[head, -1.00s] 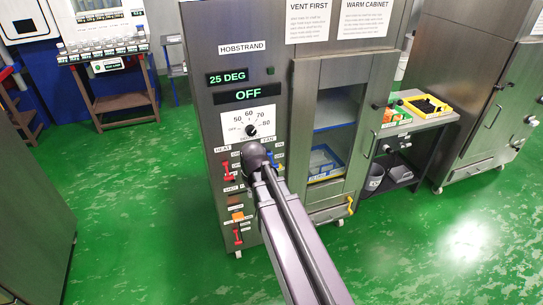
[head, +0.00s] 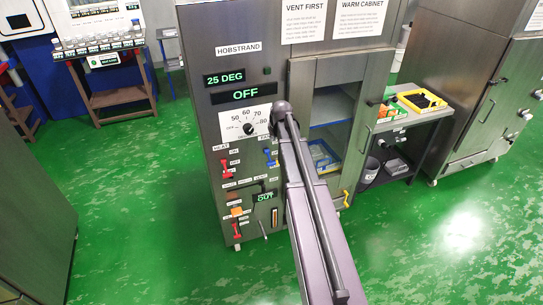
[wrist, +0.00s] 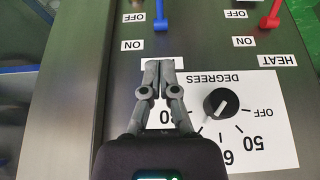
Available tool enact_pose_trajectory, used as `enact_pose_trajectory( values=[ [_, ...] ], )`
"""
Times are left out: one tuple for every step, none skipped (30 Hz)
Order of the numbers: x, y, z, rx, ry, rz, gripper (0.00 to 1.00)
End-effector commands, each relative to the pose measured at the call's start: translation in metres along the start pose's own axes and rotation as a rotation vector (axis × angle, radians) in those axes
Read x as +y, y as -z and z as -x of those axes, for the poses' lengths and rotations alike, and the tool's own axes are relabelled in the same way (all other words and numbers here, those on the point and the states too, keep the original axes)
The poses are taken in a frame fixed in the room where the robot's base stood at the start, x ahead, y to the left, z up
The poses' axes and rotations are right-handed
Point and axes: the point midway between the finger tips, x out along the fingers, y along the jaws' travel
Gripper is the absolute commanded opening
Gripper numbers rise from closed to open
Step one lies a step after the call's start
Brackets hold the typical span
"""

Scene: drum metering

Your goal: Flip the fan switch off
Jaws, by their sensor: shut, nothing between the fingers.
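The fan switch is a blue lever (head: 271,157) on the grey cabinet's front panel, below the dial and right of the red heat lever (head: 226,168). In the head view my arm hides the gripper.
The temperature dial (wrist: 221,103) is close beside my gripper. A red lever (wrist: 270,20) is at the wrist view's upper right. In the head view, lower controls include an orange button (head: 237,212) and a red lever (head: 237,231). The glass-doored cabinet (head: 335,130) adjoins the panel.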

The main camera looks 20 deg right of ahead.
Motion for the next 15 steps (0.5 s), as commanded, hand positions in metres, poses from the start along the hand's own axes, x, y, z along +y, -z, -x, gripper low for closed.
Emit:
enact_pose_trajectory(
  values=[
    [0.0, 0.0, -0.001, 0.0, 0.0, 0.0, 0.0],
    [0.0, 0.0, -0.001, 0.0, 0.0, 0.0, 0.0],
    [0.0, 0.0, -0.002, -0.001, 0.0, 0.0, 0.0],
    [0.0, 0.0, -0.003, -0.001, 0.0, 0.0, 0.0],
    [0.0, 0.0, -0.004, -0.001, 0.0, 0.0, 0.0],
    [0.0, -0.001, -0.005, -0.001, 0.0, 0.0, 0.0],
    [0.0, -0.001, -0.006, -0.001, 0.0, -0.001, 0.0],
    [0.001, -0.001, -0.008, -0.001, 0.0, -0.001, 0.0],
    [0.001, -0.001, -0.01, -0.001, -0.001, -0.001, 0.0],
    [0.001, -0.001, -0.012, -0.001, -0.001, -0.001, 0.0],
    [0.001, -0.001, -0.014, -0.001, -0.001, -0.001, 0.0],
    [0.001, -0.001, -0.016, -0.001, -0.001, -0.001, 0.0],
    [0.001, -0.001, -0.019, -0.001, 0.0, -0.001, 0.0],
    [0.001, -0.001, -0.021, -0.001, -0.001, -0.001, 0.0],
    [0.001, -0.001, -0.024, -0.001, -0.001, -0.001, 0.0]
  ],
)
